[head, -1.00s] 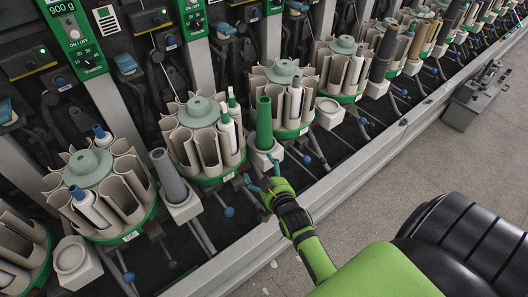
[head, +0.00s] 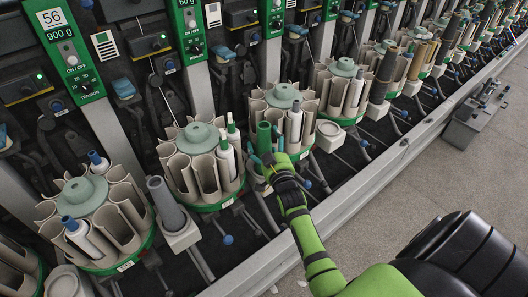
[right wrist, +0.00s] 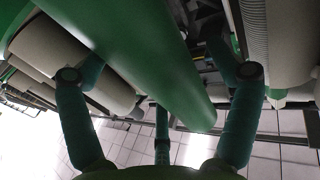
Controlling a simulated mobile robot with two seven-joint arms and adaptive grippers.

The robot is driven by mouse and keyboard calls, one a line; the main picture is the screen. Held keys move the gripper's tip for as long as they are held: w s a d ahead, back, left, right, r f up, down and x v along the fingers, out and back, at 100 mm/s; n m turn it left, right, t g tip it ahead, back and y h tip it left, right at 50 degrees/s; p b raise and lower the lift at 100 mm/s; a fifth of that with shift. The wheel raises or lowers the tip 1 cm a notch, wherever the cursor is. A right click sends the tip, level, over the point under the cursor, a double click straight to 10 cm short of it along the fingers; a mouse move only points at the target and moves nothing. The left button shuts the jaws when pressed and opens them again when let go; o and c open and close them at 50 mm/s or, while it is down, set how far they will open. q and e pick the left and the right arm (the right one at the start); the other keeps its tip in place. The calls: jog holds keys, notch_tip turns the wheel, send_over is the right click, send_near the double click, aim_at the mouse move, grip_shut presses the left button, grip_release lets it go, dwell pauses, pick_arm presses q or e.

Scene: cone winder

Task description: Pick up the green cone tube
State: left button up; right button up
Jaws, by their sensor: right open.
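The green cone tube (head: 264,137) stands upright on a peg holder between two round carousels. In the right wrist view the tube (right wrist: 135,50) is large and runs diagonally between the spread fingers. My right gripper (head: 268,159) is open, with its fingers around the lower part of the tube. I cannot tell whether any finger touches it. The tube's base is hidden behind the gripper in the head view. My left gripper is not in view.
Carousels with beige pockets stand in a row, including one left of the tube (head: 201,139) and one behind it (head: 283,96). A grey cone tube (head: 166,201) stands farther left. A metal rail (head: 335,207) edges the machine.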

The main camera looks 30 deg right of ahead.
jog(key=c, duration=1.2)
jog(key=shift+o, duration=0.2)
